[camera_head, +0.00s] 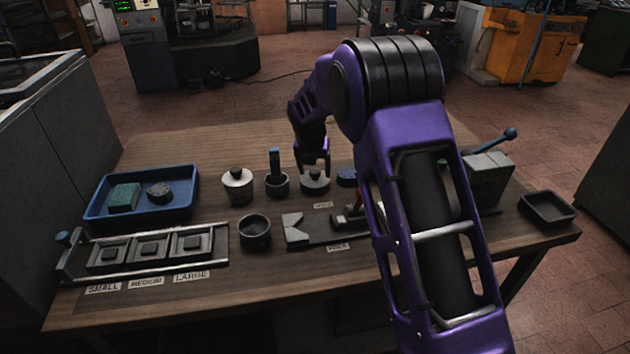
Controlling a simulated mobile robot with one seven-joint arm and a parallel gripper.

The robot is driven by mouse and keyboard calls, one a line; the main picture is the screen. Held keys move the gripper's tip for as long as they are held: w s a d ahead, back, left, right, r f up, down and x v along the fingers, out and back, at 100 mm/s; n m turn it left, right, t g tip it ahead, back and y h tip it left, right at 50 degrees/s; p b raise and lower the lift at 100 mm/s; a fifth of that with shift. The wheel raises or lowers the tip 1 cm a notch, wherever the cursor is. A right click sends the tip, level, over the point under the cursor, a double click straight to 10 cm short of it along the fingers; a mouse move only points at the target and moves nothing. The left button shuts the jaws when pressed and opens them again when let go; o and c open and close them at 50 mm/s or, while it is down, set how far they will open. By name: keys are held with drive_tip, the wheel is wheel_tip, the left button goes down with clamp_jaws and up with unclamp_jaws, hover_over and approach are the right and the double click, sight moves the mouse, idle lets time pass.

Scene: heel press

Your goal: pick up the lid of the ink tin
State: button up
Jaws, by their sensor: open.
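A low round grey tin (315,185) with a small knob on its lid stands near the back middle of the bench. My gripper (314,169) is open and points down right above it, its fingers at about the knob. I cannot tell whether they touch it. A pale lidded pot (238,191) with a dark knob stands further left. No label shows which of the two is the ink tin; the grey one is under my gripper.
A dark cup with a blue-handled tool (275,170) stands just left of the grey tin. A blue tray (101,210), an open dark cup (255,232) and a slotted rack (217,241) lie left. A lever press (489,178) and a dark tray (548,208) are right. My arm hides part of the bench.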

drive_tip(key=shift+c, duration=0.3)
drive_tip(key=c, duration=1)
drive_tip(key=shift+r, duration=0.15)
